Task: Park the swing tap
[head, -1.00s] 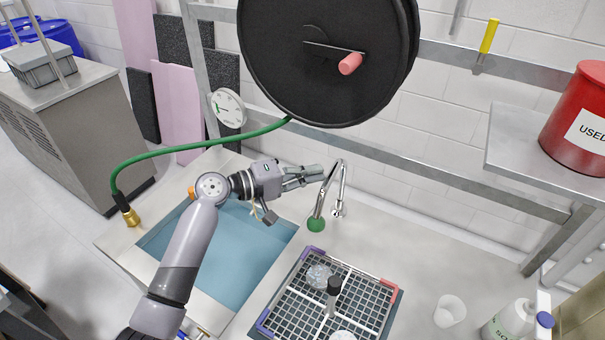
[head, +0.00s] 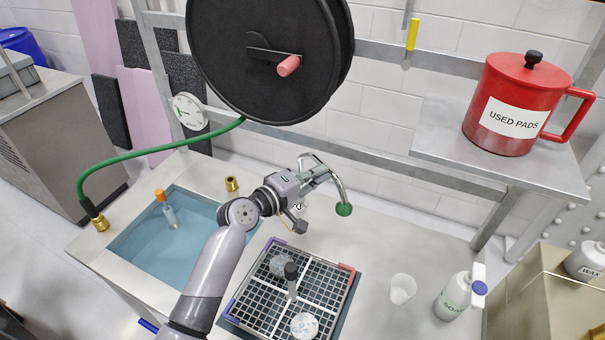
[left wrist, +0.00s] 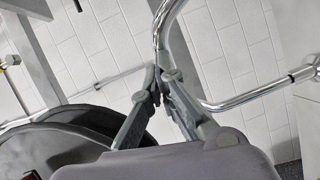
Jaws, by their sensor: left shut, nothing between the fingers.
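The swing tap is a chrome bent spout (head: 338,186) with a green tip (head: 344,209). Its tip hangs over the bare counter, right of the basin and just beyond the rack. My left gripper (head: 318,168) is shut and empty, up against the upper part of the spout in the head view. In the left wrist view the closed fingertips (left wrist: 155,78) lie beside the chrome pipe (left wrist: 163,25), touching or very close; I cannot tell which. The tap's base is mostly hidden behind my gripper and wrist. My right gripper is not in view.
A cup (head: 402,289) and a white bottle (head: 453,297) stand farther right. A black hose reel (head: 235,70) hangs above, with a red pot (head: 488,135) on a shelf.

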